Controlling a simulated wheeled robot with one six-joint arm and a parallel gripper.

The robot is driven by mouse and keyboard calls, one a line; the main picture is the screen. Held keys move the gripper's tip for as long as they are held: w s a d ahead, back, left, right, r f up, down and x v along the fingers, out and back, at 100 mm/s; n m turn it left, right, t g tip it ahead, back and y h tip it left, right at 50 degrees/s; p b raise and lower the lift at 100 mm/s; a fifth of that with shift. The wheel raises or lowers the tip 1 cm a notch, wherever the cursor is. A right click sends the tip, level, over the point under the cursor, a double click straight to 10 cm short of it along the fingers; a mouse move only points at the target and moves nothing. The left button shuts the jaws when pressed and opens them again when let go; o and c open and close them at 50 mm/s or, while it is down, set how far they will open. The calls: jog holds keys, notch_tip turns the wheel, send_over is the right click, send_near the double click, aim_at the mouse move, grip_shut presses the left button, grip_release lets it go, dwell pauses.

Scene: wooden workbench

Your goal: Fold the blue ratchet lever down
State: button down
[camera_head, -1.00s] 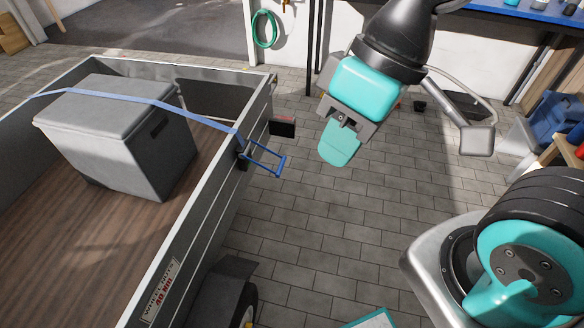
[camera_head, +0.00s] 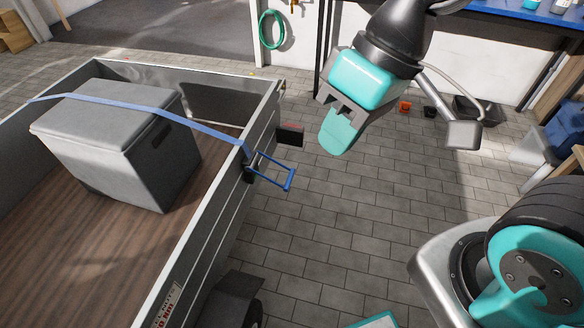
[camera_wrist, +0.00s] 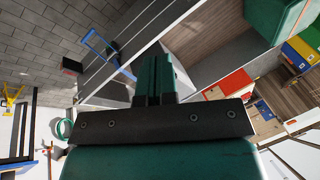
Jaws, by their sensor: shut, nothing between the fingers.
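The blue ratchet lever (camera_head: 290,180) sticks out from the outer face of the trailer's side wall, near its far corner. A blue strap (camera_head: 150,106) runs from it over a grey box (camera_head: 115,140) in the trailer. In the wrist view the lever (camera_wrist: 93,38) shows at the upper left, beyond my fingers. My gripper (camera_head: 334,140) is shut and empty. It hangs outside the trailer, to the right of the lever in the head view, with clear space between them. In the wrist view its closed fingers (camera_wrist: 155,78) point up the picture.
The trailer's side wall (camera_head: 232,195) stands to the left of my gripper. Paved floor (camera_head: 345,215) lies open to the right. A blue-topped bench (camera_head: 500,12) stands at the back.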

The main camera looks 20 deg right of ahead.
jog(key=w+d+f+m+y+b, duration=0.1)
jog(key=w+f+m+b, duration=0.25)
jog(key=w+f, duration=0.65)
jog(key=w+d+f+m+t+y+b, duration=0.1)
jog(key=w+d+f+m+t+b, duration=0.4)
jog(key=w+f, duration=0.9)
jog(key=m, duration=0.5)
send_near(291, 179)
jog(key=shift+g, duration=0.3)
jog(key=b+x, duration=0.1)
jog(key=x, duration=0.6)
jog(key=shift+w+a+f, duration=0.1)
jog(key=shift+w, duration=0.15)
